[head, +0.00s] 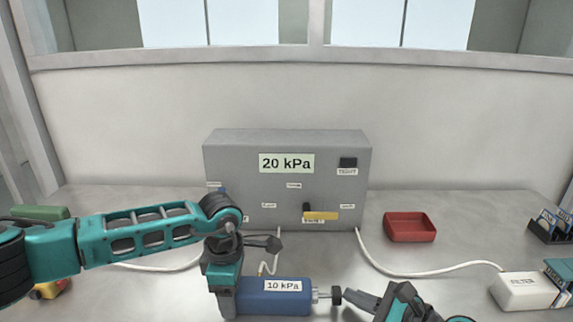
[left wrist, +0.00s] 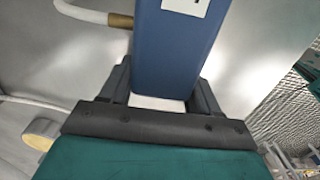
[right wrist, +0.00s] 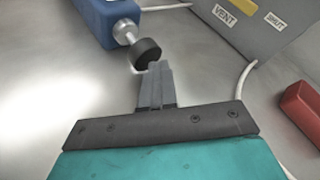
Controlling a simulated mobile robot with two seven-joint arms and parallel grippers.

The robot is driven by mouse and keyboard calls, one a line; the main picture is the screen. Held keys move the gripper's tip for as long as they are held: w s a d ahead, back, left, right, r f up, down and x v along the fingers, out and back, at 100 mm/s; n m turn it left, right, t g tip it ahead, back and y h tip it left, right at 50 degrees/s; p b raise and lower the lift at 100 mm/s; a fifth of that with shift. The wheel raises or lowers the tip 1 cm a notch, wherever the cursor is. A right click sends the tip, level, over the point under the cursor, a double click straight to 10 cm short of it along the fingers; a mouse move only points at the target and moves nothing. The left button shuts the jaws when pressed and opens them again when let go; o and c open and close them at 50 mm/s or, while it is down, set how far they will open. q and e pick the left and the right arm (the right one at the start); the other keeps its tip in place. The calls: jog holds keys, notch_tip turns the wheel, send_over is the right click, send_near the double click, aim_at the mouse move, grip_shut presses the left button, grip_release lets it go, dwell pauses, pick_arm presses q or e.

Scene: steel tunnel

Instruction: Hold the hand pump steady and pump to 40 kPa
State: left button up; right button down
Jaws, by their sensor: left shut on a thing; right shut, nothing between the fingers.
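The blue hand pump (head: 262,297) lies on the bench, its label reading 10 kPa. Its black knob (head: 336,296) on a silver rod points right. My left gripper (left wrist: 155,88) is shut on the blue pump body, one finger on each side. My right gripper (right wrist: 156,75) is shut and empty, its fingertips at the black knob (right wrist: 146,53); I cannot tell whether they touch it. The grey box (head: 240,165) behind the pump has a display (head: 286,163) reading 20 kPa. A yellow lever (head: 320,215) is on its front.
A red tray (head: 410,227) stands right of the grey box. A white filter box (head: 524,291) sits at the right, joined by a white hose (head: 420,273). A green object (head: 40,212) is at the far left.

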jog(key=shift+d, duration=0.85)
jog(key=shift+d, duration=2.95)
dwell(0.8)
jog(key=shift+d, duration=1.25)
jog(key=shift+a, duration=4.3)
jog(key=shift+a, duration=0.15)
